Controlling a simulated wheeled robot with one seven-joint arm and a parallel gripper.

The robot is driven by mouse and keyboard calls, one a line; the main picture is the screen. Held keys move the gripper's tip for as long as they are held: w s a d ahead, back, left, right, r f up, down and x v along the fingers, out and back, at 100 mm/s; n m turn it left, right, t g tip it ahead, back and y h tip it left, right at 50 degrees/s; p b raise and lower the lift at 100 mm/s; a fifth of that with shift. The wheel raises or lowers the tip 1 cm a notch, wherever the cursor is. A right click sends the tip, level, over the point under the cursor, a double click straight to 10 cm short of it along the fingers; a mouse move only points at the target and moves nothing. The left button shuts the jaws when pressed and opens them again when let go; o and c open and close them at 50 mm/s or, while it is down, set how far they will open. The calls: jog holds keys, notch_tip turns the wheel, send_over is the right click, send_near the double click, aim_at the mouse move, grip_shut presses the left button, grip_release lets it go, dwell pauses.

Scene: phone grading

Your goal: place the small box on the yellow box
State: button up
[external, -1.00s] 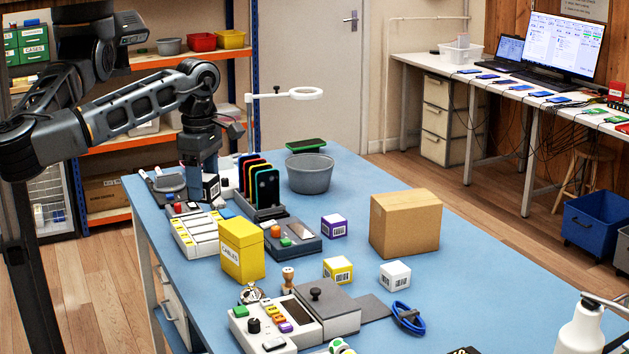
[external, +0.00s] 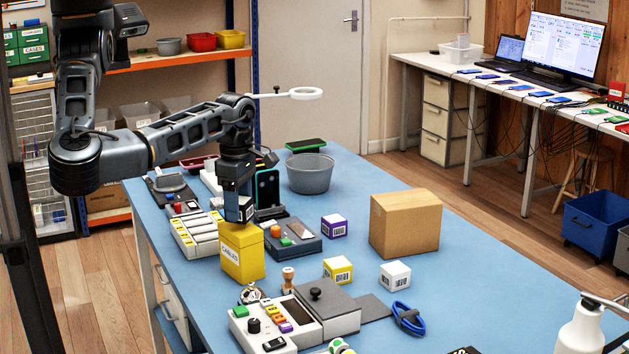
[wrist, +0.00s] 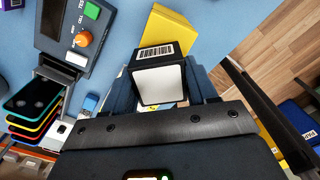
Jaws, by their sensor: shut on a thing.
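The small box (wrist: 160,84) has a white face, dark sides and a barcode label; it sits between the fingers of my gripper (wrist: 161,92) in the wrist view. In the external view my gripper (external: 238,203) points down over the yellow box (external: 243,258), which is labelled CABLES and stands upright on the table. A little of the small box (external: 247,208) shows beside the fingers, at the top of the yellow box. I cannot tell whether the two touch. The yellow box (wrist: 170,28) also shows behind the small box in the wrist view, partly hidden by it.
Near the yellow box on the blue table (external: 380,180) are a grey device (external: 292,240), a white tray device (external: 197,235), a phone rack (external: 267,192) and a control panel (external: 275,322). Purple, yellow and white cubes and a cardboard box (external: 405,223) stand to the right.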

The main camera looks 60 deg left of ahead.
jog(key=shift+f, duration=0.8)
jog(key=shift+f, duration=0.2)
jog(key=o, duration=1.1)
jog(key=shift+r, duration=0.1)
notch_tip(320, 180, up, 12)
jog(key=shift+r+b, duration=0.15)
jog(key=shift+b, duration=0.15)
